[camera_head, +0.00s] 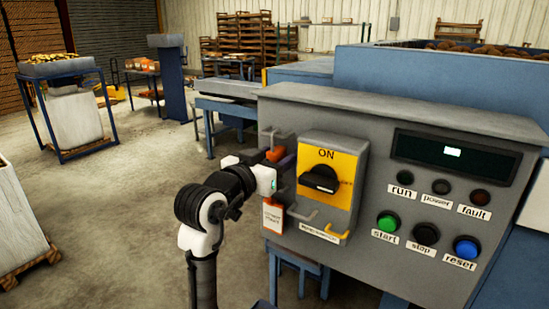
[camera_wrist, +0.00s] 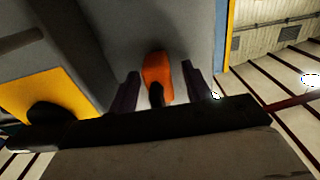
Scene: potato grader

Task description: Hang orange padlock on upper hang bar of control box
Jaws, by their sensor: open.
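The grey control box (camera_head: 400,110) fills the right of the head view. The orange padlock (camera_head: 276,153) is at the box's left end, just below the grey upper hang bar (camera_head: 279,137), partly hidden by my gripper. Whether its shackle is around the bar is unclear. My gripper (camera_head: 283,169) is at the box's left end. In the wrist view the padlock (camera_wrist: 158,70) sits between the two dark fingers of my open gripper (camera_wrist: 161,88), with a gap on each side. A black part shows in front of the padlock's lower end.
A yellow switch plate (camera_head: 335,155) with a black knob is right of my gripper. A lower bar (camera_head: 302,213) and an orange-and-white tag (camera_head: 273,217) are below it. Buttons (camera_head: 387,222) line the box's right side. Open floor (camera_head: 120,210) lies to the left.

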